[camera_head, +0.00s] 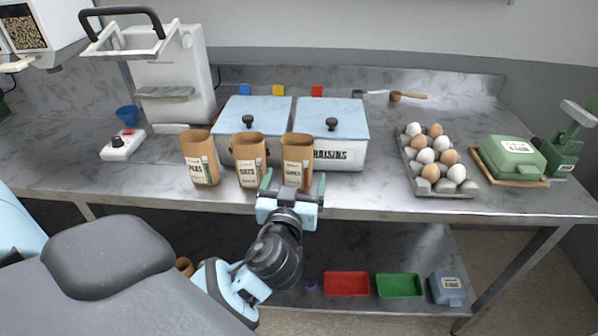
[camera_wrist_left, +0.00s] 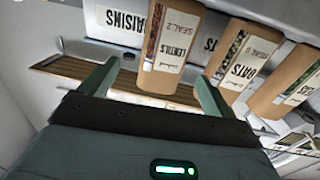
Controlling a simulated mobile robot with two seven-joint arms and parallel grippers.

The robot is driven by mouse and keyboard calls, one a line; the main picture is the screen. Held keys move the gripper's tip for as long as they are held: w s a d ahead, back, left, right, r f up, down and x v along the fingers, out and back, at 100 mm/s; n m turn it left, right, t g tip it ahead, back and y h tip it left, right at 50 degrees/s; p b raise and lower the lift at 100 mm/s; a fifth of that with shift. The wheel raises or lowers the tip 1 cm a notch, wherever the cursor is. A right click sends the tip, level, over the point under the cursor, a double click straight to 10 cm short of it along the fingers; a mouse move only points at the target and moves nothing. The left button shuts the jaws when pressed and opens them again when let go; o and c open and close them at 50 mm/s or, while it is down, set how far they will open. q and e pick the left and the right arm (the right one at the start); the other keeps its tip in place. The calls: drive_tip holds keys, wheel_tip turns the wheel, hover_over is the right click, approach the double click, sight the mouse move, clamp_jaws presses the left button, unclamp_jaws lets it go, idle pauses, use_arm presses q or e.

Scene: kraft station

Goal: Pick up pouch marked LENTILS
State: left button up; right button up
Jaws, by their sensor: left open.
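The brown LENTILS pouch (camera_head: 297,160) stands upright near the table's front edge, the rightmost of three pouches, in front of the RAISINS bin. My left gripper (camera_head: 292,186) is open just in front of it, with fingers towards the pouch's left and right sides. In the left wrist view the LENTILS pouch (camera_wrist_left: 170,50) shows between the open fingers of my left gripper (camera_wrist_left: 152,88), its label readable. I cannot tell whether the fingers touch it. My right gripper is not in view.
The OATS pouch (camera_head: 249,160) stands close on the left, and the PEAS pouch (camera_head: 200,158) beyond it. The RAISINS bin (camera_head: 340,156) is right behind. An egg tray (camera_head: 447,188) lies farther right, with bare tabletop (camera_head: 380,190) between.

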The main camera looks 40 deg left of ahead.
sight(295, 166)
use_arm(q)
drive_tip(key=shift+w, duration=0.1)
drive_tip(key=shift+x, duration=0.9)
drive_tip(key=shift+w+a, duration=0.15)
drive_tip(key=shift+w, duration=0.05)
drive_tip(key=shift+w+a+p, duration=0.15)
drive_tip(key=shift+p, duration=0.15)
drive_tip(key=shift+p+x, duration=0.55)
drive_tip(key=shift+x, duration=1.8)
drive_tip(key=shift+a, duration=0.1)
drive_tip(key=c, duration=1.2)
